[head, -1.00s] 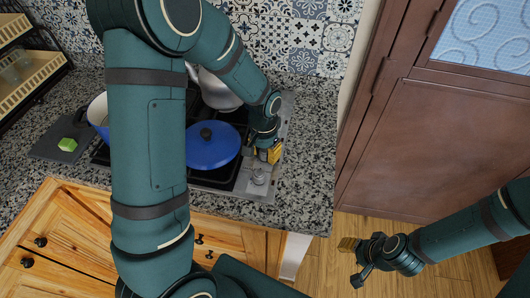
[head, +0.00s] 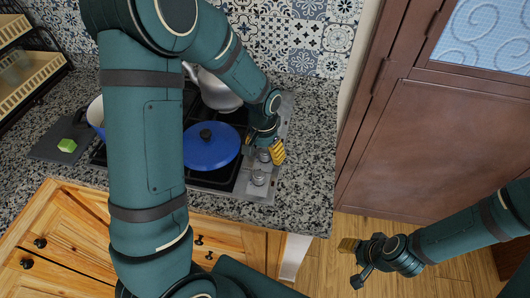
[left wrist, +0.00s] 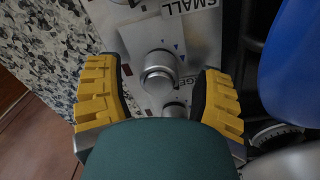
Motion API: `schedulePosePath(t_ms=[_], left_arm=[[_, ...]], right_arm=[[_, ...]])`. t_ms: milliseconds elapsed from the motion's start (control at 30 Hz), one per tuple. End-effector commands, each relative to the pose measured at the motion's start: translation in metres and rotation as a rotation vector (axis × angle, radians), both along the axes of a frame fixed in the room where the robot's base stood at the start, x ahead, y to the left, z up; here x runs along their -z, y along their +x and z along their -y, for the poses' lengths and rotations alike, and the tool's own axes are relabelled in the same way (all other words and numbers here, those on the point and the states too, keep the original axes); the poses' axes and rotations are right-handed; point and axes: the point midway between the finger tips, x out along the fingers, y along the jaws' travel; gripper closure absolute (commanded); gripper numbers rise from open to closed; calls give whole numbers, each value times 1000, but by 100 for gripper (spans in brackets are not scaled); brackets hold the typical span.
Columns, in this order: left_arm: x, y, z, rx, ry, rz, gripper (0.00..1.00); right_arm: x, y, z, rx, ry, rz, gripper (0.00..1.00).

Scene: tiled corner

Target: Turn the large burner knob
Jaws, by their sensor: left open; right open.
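A round silver knob (left wrist: 158,70) sits on the steel control panel in the left wrist view, between the fingers of my left gripper (left wrist: 157,85). The yellow fingers are open, with a gap on both sides of the knob. A second silver knob (left wrist: 175,108) shows just below it, partly hidden by my green wrist. A "SMALL" label (left wrist: 190,5) is at the top; a label ending in "GE" (left wrist: 190,93) is partly covered by a finger. In the head view, a front knob (head: 258,177) stands near my left gripper (head: 272,151). My right gripper (head: 348,246) is open and empty, above the floor.
A blue lidded pan (head: 211,147) stands on the stove beside the knobs. A grey kettle (head: 218,92) is behind it. A green block (head: 67,145) lies on a dark board at the left. Bare granite counter (head: 308,150) is right of the stove.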

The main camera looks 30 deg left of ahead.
Motion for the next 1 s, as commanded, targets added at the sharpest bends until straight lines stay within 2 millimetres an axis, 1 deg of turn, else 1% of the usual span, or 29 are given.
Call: schedulePosePath(t_ms=[167, 300, 500, 600, 700, 1000], left_arm=[[-31, 2, -1, 0, -1, 7, 32], [-61, 2, -2, 0, -1, 7, 32], [-95, 1, -3, 0, -1, 6, 32], [-105, 1, -3, 0, -1, 4, 32], [-111, 1, -3, 0, 0, 2, 32], [-113, 1, -3, 0, 0, 1, 32]], right_arm=[[0, 0, 0, 0, 0, 0, 53], [0, 0, 0, 0, 0, 0, 53], [0, 0, 0, 0, 0, 0, 53], [0, 0, 0, 0, 0, 0, 53], [0, 0, 0, 0, 0, 0, 53], [0, 0, 0, 0, 0, 0, 53]])
